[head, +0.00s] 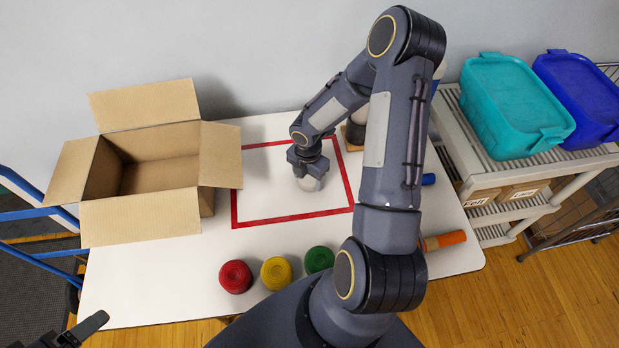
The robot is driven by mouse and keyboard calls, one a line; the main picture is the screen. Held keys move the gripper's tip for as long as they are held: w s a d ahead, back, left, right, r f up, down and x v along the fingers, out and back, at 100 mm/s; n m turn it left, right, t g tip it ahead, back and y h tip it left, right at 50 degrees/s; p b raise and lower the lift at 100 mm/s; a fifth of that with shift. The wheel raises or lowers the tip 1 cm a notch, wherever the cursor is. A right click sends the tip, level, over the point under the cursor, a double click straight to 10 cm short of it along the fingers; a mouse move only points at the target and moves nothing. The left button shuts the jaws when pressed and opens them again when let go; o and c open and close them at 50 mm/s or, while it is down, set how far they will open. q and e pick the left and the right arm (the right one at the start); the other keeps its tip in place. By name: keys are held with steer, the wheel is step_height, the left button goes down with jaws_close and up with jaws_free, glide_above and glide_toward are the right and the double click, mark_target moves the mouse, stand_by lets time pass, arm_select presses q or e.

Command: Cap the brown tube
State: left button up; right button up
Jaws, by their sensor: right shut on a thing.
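My right gripper (309,172) points down inside the red-taped square on the white table. It is shut on a pale, whitish round thing (309,184), which may be a cap. The gripper covers its upper part, and I cannot tell whether anything is under it. No brown tube can be made out clearly.
An open cardboard box (150,222) stands at the left. Red (235,276), yellow (276,273) and green (319,260) round things line the front edge. An orange cylinder (445,240) and a blue one (428,179) lie at right. A shelf cart (470,150) holds teal (512,105) and blue (580,95) bins.

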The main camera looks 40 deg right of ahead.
steer(key=shift+r, duration=0.1)
steer(key=shift+r, duration=0.3)
step_height(320, 180, up, 2)
steer(key=shift+r, duration=0.1)
steer(key=s+d+r, duration=0.1)
steer(key=s+r, duration=0.9)
steer(key=s, duration=0.4)
steer(key=shift+d+p, duration=0.3)
steer(key=shift+d, duration=0.1)
